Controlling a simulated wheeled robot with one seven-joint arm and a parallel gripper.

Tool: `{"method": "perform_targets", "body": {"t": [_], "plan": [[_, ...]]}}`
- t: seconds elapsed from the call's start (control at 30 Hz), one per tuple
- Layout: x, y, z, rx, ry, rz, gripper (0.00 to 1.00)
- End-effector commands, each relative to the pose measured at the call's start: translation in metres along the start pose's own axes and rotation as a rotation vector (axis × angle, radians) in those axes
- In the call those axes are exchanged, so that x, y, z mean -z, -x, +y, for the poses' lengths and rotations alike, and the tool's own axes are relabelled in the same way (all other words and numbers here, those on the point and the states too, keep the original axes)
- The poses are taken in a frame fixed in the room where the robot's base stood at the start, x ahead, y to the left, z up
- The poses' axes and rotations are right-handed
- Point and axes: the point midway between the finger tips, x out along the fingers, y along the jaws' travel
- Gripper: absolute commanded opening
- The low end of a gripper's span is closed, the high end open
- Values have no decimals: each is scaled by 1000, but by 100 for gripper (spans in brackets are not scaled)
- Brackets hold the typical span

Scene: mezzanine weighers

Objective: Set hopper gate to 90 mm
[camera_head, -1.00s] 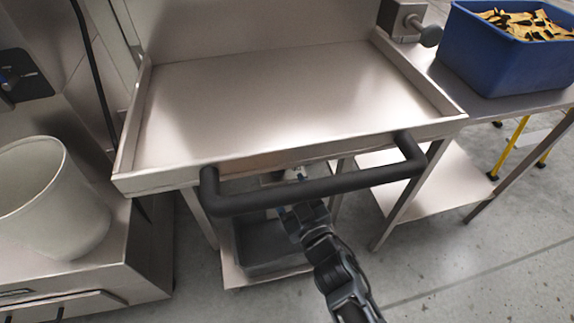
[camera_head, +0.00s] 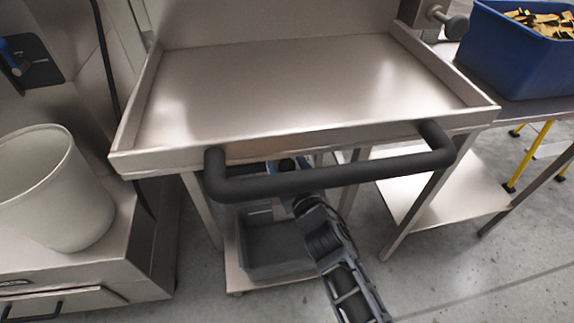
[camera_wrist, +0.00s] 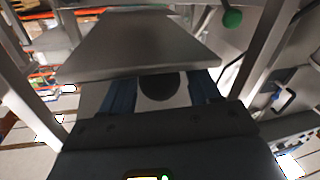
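A steel tray or pan (camera_head: 290,85) with raised sides fills the middle of the head view, with a thick black bar handle (camera_head: 330,178) on its front. My arm reaches under this handle, and my gripper is mostly hidden below the tray there. In the wrist view my gripper (camera_wrist: 162,92) has two blue fingers spread apart. A dark round knob or disc (camera_wrist: 158,87) shows between them; contact cannot be told. A tapering steel plate or chute (camera_wrist: 140,45) hangs just beyond the fingers. I cannot make out which part is the hopper gate, nor any millimetre scale.
A grey bin (camera_head: 268,245) stands on a low shelf under the tray. A white bucket (camera_head: 60,190) is at left, a blue crate (camera_head: 515,60) of tan pieces at upper right. A green ball knob (camera_wrist: 232,18) and steel legs flank the wrist view. Floor at lower right is clear.

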Motion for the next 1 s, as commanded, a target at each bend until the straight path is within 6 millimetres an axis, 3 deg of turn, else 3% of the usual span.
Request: {"method": "perform_targets", "body": {"t": [0.07,0.6,0.83,1.0], "plan": [[0,0,0,0,0,0,54],[0,0,0,0,0,0,2],[0,4,-1,1,-1,-1,0],[2,31,-6,2,-3,-4,0]]}}
